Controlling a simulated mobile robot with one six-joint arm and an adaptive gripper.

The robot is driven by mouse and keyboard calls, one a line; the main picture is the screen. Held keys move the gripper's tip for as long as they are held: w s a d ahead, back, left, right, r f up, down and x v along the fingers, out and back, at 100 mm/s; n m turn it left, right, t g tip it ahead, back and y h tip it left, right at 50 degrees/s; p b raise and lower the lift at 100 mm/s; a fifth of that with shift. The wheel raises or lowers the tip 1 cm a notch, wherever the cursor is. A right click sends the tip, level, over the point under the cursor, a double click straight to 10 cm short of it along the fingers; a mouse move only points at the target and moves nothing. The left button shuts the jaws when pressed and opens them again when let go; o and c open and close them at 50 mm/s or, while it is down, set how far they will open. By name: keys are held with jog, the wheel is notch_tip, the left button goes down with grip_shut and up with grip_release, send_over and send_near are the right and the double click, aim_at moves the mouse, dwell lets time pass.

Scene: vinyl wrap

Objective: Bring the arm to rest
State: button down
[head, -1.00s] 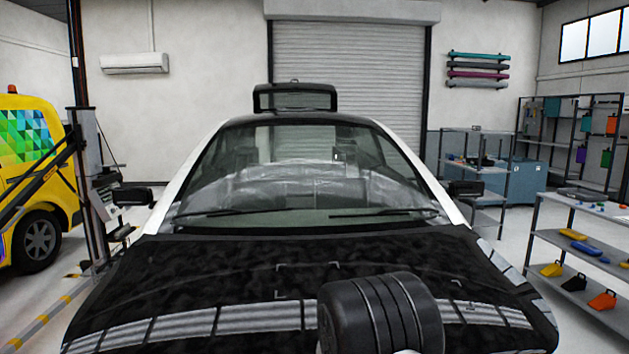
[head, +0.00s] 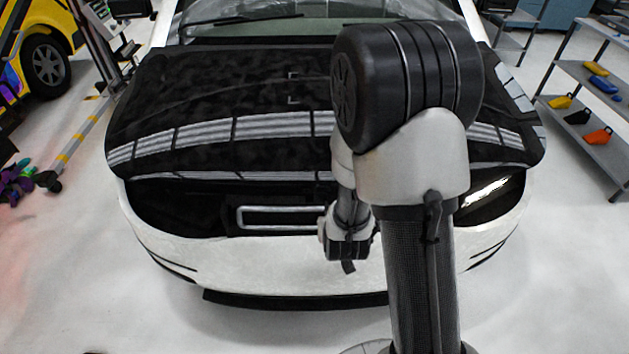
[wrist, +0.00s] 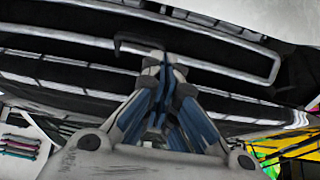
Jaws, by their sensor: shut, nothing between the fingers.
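My arm stands in front of the car's front end in the head view, with its large black joint over the right side of the hood. My gripper's end (head: 348,266) hangs low in front of the white bumper, small and partly hidden by my wrist. In the wrist view my gripper (wrist: 163,58) shows its fingers drawn together with nothing between them. Behind them is the dark car front with its light rectangular frame (wrist: 240,66). I cannot tell the exact gap between the gripper and the car.
The car's black hood (head: 230,90) and white bumper (head: 260,265) lie close beyond my arm. A shelf rack (head: 590,100) with coloured tools stands at the right. A yellow van (head: 40,50) is at the far left. The floor beside the car is open.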

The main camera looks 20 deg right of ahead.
jog(key=s+a+r+n+g+y, duration=0.15)
jog(key=s+r, duration=0.25)
jog(key=r, duration=0.4)
jog(key=s+a+r+y, duration=0.1)
jog(key=s+a+r, duration=0.2)
jog(key=r, duration=0.5)
jog(key=s+r+g, duration=0.1)
jog(key=s+r, duration=0.3)
jog(key=s, duration=0.4)
jog(key=s+r+n+g, duration=0.1)
jog(key=s+r, duration=0.3)
jog(key=s, duration=0.4)
jog(key=shift+a+r+h, duration=0.2)
jog(key=shift+r+h, duration=0.1)
jog(key=shift+h, duration=0.05)
jog(key=shift+s, duration=0.1)
